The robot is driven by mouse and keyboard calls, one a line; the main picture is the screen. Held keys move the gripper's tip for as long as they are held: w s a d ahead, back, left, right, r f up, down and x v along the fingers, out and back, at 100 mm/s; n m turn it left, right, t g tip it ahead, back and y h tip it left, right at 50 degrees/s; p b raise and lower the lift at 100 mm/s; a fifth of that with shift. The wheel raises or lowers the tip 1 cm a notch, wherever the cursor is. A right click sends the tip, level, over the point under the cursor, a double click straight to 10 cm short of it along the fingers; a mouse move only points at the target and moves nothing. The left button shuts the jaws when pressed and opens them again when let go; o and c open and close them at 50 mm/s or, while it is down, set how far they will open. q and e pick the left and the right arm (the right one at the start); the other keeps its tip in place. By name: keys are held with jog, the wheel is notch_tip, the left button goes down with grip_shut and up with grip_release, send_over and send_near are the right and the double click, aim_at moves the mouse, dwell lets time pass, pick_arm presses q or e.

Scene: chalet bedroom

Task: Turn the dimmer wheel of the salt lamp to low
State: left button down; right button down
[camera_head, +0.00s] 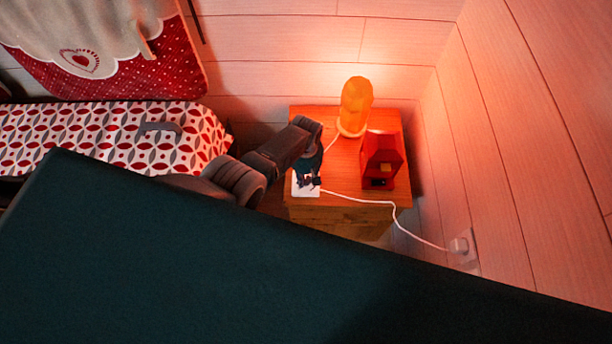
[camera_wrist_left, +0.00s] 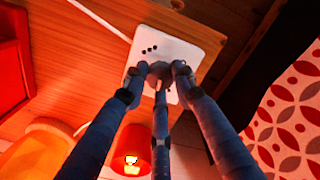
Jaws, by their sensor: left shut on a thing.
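The salt lamp (camera_head: 356,103) glows orange on its pale base at the back of the wooden nightstand. Its white dimmer box (camera_head: 298,191) lies near the nightstand's front left edge. My left gripper (camera_head: 309,182) is directly over the box. In the left wrist view, the gripper's fingers (camera_wrist_left: 160,76) are closed around the small grey-brown dimmer wheel (camera_wrist_left: 159,70), which they partly cover. The white box (camera_wrist_left: 183,52) shows there with several dark dots beside the wheel. The wheel's setting cannot be read. My right gripper is not in view.
A red boxy object (camera_head: 381,160) stands right of the dimmer on the nightstand (camera_head: 342,183). A white cord (camera_head: 370,202) runs from the box to a wall outlet (camera_head: 461,244). A bed with patterned fabric (camera_head: 100,135) is at left; walls close in behind and right.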

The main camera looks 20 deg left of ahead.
pick_arm(q)
jog(key=n, duration=0.3)
jog(key=shift+n, duration=2.1)
jog(key=shift+w+r, duration=0.1)
jog(key=c, duration=1.4)
grip_release()
